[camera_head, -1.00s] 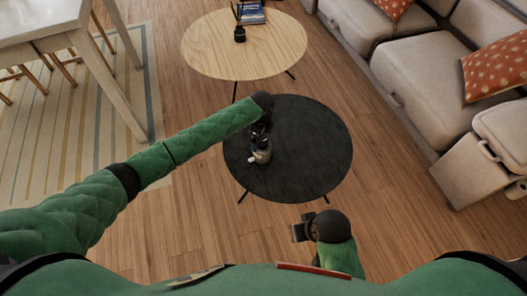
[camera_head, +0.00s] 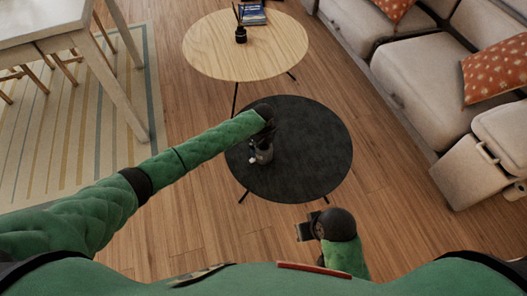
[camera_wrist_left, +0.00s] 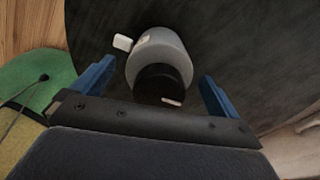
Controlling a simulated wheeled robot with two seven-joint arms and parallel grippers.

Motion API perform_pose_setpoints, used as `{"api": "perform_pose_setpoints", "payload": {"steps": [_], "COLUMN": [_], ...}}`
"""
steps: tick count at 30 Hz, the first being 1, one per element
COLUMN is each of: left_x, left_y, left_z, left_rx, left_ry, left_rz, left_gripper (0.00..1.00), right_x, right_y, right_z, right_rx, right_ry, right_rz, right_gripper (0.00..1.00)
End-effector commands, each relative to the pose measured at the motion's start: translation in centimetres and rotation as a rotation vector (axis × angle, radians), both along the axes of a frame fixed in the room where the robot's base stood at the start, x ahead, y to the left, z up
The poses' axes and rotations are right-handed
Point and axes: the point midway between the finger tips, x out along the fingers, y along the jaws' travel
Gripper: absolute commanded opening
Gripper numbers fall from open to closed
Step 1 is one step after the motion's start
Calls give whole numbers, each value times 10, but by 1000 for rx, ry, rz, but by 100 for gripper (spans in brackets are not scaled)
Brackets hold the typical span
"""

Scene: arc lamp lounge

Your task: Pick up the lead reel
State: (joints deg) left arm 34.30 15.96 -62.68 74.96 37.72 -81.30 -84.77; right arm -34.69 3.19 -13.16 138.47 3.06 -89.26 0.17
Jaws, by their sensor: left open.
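The lead reel looks like a grey round body (camera_wrist_left: 163,47) with a black end and a small white tab at its side in the left wrist view. In the head view the reel (camera_head: 265,156) stands on the dark round table (camera_head: 310,150), partly hidden by my left gripper (camera_head: 262,140). In the left wrist view the blue fingers of my left gripper (camera_wrist_left: 157,72) are apart, one on each side of the reel's black end, with visible gaps. My right gripper (camera_head: 308,228) is low in the head view, away from the reel; its finger gap is unclear.
A light wood round table (camera_head: 230,50) behind the dark one holds a dark reed vase (camera_head: 240,35) and books (camera_head: 253,15). A beige sofa (camera_head: 430,95) lines the right. A pale table (camera_head: 60,25) stands at the left. The dark table's right half is clear.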

Motion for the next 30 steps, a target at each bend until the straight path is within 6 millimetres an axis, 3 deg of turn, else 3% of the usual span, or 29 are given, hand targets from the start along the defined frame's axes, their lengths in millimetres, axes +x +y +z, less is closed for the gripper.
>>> {"api": "perform_pose_setpoints", "payload": {"steps": [4, 12, 21, 30], "left_x": [-1, 0, 0, 0], "left_y": [-1, 0, 0, 0], "left_z": [-12, -15, -14, -10], "left_rx": [-1, -1, 0, -1], "left_ry": [1, 1, 0, -1], "left_rz": [0, 0, 0, 0], "left_gripper": [99, 97, 38, 38], "right_x": [-1, -3, -2, -1], "right_y": [-2, -3, -3, -2], "right_z": [2, 1, 2, 2], "right_rx": [-5, -8, -7, -5], "right_ry": [7, 13, 10, 6], "right_rz": [-2, -2, -2, -1], "right_gripper": [0, 0, 0, 0]}}
